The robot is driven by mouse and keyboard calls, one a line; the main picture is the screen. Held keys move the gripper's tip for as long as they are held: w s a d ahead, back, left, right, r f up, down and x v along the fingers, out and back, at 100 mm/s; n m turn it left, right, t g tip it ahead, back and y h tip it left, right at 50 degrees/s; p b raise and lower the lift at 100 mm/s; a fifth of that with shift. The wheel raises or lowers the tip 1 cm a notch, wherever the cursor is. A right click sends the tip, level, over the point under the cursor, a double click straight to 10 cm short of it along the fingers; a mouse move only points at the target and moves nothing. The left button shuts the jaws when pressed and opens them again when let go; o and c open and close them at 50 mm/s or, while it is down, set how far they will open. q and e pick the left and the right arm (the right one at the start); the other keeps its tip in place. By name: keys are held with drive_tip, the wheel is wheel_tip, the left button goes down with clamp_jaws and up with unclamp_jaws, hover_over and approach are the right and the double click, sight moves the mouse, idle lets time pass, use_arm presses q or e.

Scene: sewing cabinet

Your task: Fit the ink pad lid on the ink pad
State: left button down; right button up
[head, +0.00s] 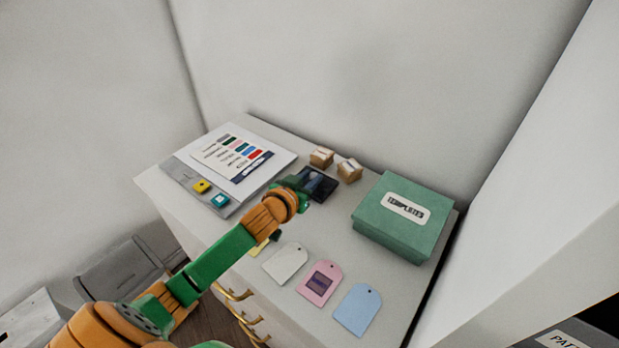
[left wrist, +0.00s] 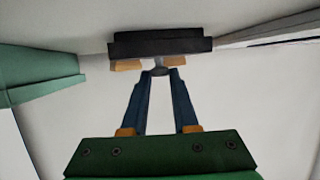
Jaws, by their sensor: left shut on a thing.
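The black ink pad lid (left wrist: 160,46) is held by its small grey knob (left wrist: 160,71) between the blue fingers of my left gripper (left wrist: 161,75). In the left wrist view, a slightly narrower black block, which looks like the ink pad (left wrist: 160,35), lies right against the lid's far side. I cannot tell whether the lid is fully seated or a thin gap remains. In the head view, lid and pad merge into one dark shape (head: 327,190) near the back of the cabinet top, partly hidden by my left gripper (head: 307,187). My right gripper is not in view.
Two wooden stamps (head: 322,157) (head: 349,171) stand just behind the dark shape. The green templates box (head: 384,229) is to the right. A grey tray with a printed sheet (head: 272,160) is to the left. White, pink (head: 320,283) and blue tags lie in front.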

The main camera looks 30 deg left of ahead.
use_arm(q)
drive_tip(key=shift+f, duration=0.3)
idle(0.8)
drive_tip(key=c, duration=0.6)
unclamp_jaws()
